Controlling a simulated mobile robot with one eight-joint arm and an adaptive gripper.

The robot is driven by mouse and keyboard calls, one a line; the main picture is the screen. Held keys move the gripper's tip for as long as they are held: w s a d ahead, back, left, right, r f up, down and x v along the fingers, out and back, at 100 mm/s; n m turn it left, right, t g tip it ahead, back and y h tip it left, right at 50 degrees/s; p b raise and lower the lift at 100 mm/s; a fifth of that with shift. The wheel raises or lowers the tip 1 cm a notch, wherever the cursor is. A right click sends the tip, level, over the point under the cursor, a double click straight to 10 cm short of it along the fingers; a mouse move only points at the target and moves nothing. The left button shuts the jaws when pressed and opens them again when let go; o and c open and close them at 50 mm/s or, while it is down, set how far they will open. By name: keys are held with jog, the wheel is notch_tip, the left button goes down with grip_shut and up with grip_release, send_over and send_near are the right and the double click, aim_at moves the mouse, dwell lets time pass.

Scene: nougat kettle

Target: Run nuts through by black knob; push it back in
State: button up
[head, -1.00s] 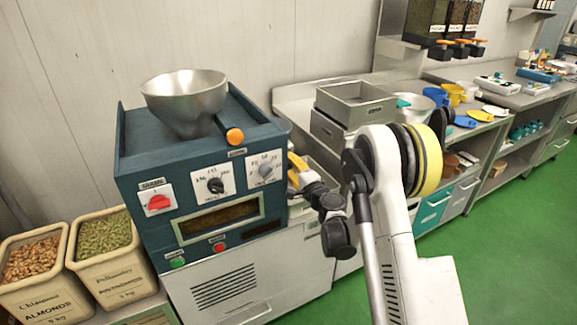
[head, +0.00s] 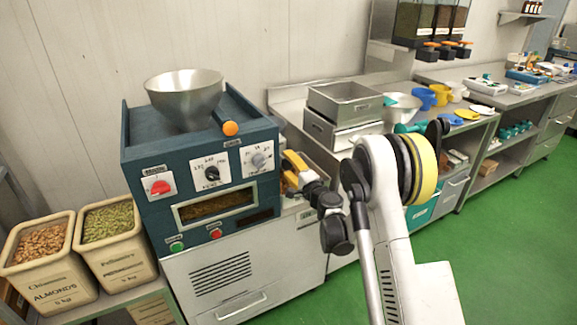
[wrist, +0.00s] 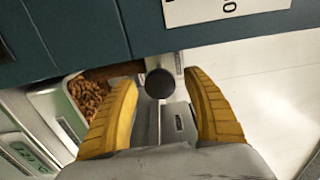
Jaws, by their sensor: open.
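The round black knob (wrist: 159,83) shows in the wrist view just under the lower edge of the blue machine body (wrist: 75,30). My gripper (wrist: 160,100) is open, with one yellow finger on each side of the knob and visible gaps between. Brown nuts (wrist: 85,96) lie in a pale container left of the knob, partly behind the left finger. In the head view my gripper (head: 292,165) is beside the right side of the blue machine (head: 145,207); this knob cannot be made out there.
A metal bowl hopper (head: 185,100) and an orange knob (head: 230,128) are on top of the machine. Bins of almonds (head: 52,290) and green nuts (head: 118,260) stand at left. Metal trays (head: 345,103) sit on the bench behind my arm. The green floor at right is clear.

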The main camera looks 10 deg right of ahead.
jog(key=v, duration=0.7)
jog(key=shift+s, duration=0.25)
jog(key=shift+d, duration=0.1)
dwell(2.2)
jog(key=w+n, duration=0.1)
jog(key=w, duration=0.1)
jog(key=w+a+n, duration=0.1)
jog(key=w+n, duration=0.1)
jog(key=w+a+n, duration=0.1)
jog(key=w+n, duration=0.1)
jog(key=w, duration=0.1)
jog(key=shift+f, duration=0.1)
jog(key=shift+w+a, duration=0.1)
jog(key=shift+w, duration=0.45)
